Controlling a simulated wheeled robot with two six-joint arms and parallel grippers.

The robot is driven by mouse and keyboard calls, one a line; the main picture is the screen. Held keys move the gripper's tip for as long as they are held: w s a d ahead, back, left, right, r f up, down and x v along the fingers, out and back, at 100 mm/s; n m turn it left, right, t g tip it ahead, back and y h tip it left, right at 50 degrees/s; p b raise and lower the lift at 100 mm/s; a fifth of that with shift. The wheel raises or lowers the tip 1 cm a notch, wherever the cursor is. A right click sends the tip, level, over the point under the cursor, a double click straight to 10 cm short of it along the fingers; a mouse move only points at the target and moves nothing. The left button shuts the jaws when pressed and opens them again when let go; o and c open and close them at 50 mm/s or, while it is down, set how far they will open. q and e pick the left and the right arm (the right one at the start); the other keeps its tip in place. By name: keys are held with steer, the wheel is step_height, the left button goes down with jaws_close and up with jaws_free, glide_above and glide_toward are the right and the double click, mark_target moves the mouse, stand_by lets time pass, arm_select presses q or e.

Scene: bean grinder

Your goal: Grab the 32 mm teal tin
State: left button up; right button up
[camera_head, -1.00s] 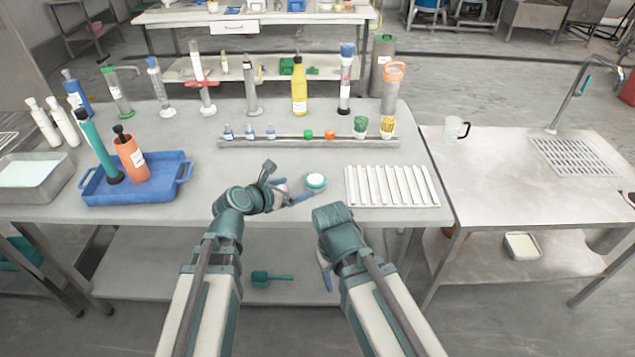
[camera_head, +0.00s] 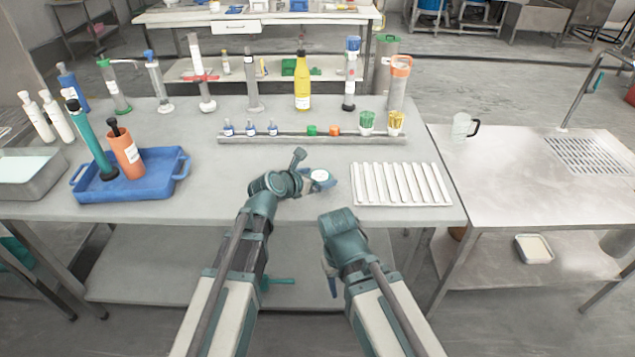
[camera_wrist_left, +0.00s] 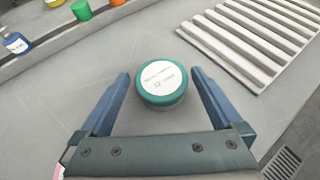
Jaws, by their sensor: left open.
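The teal tin (camera_wrist_left: 161,83) is a short round tin with a white label on its lid, standing on the grey table. In the head view the tin (camera_head: 321,176) is at the table's front middle, partly covered by my left gripper. My left gripper (camera_wrist_left: 160,82) is open, with one blue finger on each side of the tin's near part. Gaps show between the fingers and the tin. In the head view my left gripper (camera_head: 318,182) reaches in from the left. My right arm (camera_head: 343,235) hangs in front of the table edge; its fingers cannot be made out clearly.
A white ribbed rack (camera_head: 400,184) lies right of the tin. A rail (camera_head: 300,140) behind it holds small bottles, a green and an orange piece, and two cups. A blue tray (camera_head: 165,187) with two bottles is at left.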

arm_select(q)
steer(key=shift+w+d+f, duration=0.3)
steer(key=shift+w+f, duration=0.1)
steer(key=shift+w, duration=0.1)
steer(key=shift+d, duration=0.15)
steer(key=shift+r, duration=0.1)
steer(key=shift+c, duration=0.3)
steer(key=c, duration=1.2)
steer(key=shift+r, duration=0.15)
